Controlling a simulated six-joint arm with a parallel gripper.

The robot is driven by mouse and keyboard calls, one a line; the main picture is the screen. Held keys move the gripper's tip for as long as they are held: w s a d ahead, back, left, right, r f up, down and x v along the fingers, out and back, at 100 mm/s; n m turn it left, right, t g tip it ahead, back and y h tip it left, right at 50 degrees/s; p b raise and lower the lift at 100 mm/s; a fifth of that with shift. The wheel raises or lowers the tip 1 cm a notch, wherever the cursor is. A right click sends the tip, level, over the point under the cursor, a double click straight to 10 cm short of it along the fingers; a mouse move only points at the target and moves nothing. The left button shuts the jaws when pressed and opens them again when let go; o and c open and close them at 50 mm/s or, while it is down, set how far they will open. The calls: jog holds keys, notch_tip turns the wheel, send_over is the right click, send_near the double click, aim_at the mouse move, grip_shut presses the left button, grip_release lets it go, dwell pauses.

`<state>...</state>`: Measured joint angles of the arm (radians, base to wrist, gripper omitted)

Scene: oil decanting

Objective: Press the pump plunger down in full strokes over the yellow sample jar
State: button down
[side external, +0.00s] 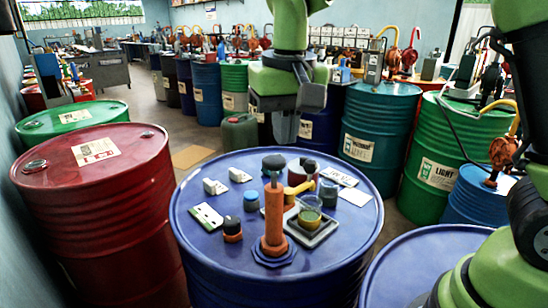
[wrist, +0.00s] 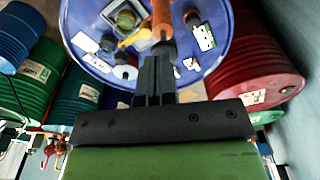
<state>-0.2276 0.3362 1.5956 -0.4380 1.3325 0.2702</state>
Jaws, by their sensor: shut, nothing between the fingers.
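The pump (side external: 275,215) is an orange column on a dark blue base, standing upright on the blue drum. Its plunger has a dark knob (side external: 275,162) on top, with a short length of rod showing below it. A yellow spout (side external: 298,188) reaches from the pump toward the sample jar (side external: 309,216), which holds yellowish liquid on a grey tray (side external: 325,236). My gripper (side external: 286,141) is shut and empty, above the knob in the side view with a gap between. In the wrist view my gripper (wrist: 157,62) points at the pump (wrist: 161,18); its fingers hide part of the drum top.
The blue drum (side external: 210,262) also carries small dark-capped jars (side external: 232,229), white blocks (side external: 215,187) and a label card (side external: 206,217). A red drum (side external: 95,190) stands at left, and more drums stand behind and right. The air above the pump is free besides my gripper.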

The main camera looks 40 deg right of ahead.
aim_at(275, 160)
jog(key=shift+s+r, duration=0.15)
jog(key=shift+r, duration=1.5)
jog(key=shift+w+d+f, duration=0.15)
jog(key=shift+w+d, duration=0.15)
jog(key=shift+w, duration=0.5)
jog(key=shift+w+d+f, duration=0.15)
jog(key=shift+w+d, duration=0.15)
jog(key=shift+w, duration=0.45)
jog(key=shift+w+d+f, duration=0.1)
jog(key=shift+w+f, duration=0.05)
jog(key=shift+f, duration=1.6)
jog(key=shift+w+d+f, duration=0.1)
jog(key=shift+w+f, duration=0.05)
jog(key=shift+f, duration=1.6)
jog(key=shift+f, duration=0.1)
